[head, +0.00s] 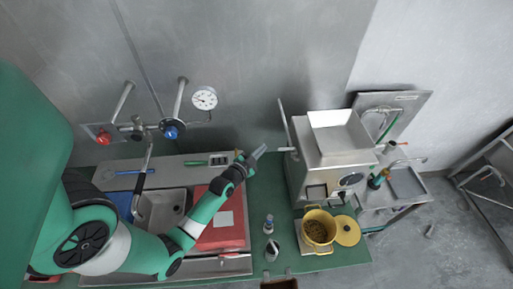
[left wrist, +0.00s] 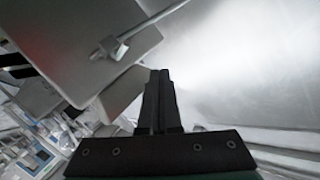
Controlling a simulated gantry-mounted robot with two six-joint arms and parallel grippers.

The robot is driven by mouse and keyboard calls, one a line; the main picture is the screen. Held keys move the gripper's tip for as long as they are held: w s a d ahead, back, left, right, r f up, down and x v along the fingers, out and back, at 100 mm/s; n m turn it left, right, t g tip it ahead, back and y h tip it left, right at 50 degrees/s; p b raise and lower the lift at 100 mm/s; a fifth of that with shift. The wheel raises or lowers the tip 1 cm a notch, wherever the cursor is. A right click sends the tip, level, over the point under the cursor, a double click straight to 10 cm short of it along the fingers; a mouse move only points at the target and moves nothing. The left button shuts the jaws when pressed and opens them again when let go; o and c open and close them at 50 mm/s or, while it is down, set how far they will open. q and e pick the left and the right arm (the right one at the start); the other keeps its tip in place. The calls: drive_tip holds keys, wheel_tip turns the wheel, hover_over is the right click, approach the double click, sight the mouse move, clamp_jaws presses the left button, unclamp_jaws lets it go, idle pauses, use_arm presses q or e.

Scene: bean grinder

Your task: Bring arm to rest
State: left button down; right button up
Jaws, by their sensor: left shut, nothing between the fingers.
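My left arm comes in from the left in the head view and reaches over the sink area. Its gripper (head: 257,154) is shut and empty, raised beside the left side of the bean grinder (head: 333,155). The grinder is a metal box with a square hopper on top and a lever on its left side. In the left wrist view the two dark fingers (left wrist: 158,100) are together with nothing between them. The grinder's metal side and lever (left wrist: 110,45) show at the upper left of that view. My right gripper is not in view.
A yellow pot (head: 318,228) of dark contents stands in front of the grinder, with a yellow lid (head: 346,230) beside it. Two small containers (head: 271,250) stand left of the pot. A red board (head: 222,236) lies by the sink (head: 160,209). Wall taps and a gauge (head: 204,98) are behind.

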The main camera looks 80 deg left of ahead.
use_arm(q)
drive_tip(key=shift+s+r+b, duration=0.2)
drive_tip(key=shift+s+b, duration=0.1)
drive_tip(key=shift+s, duration=0.65)
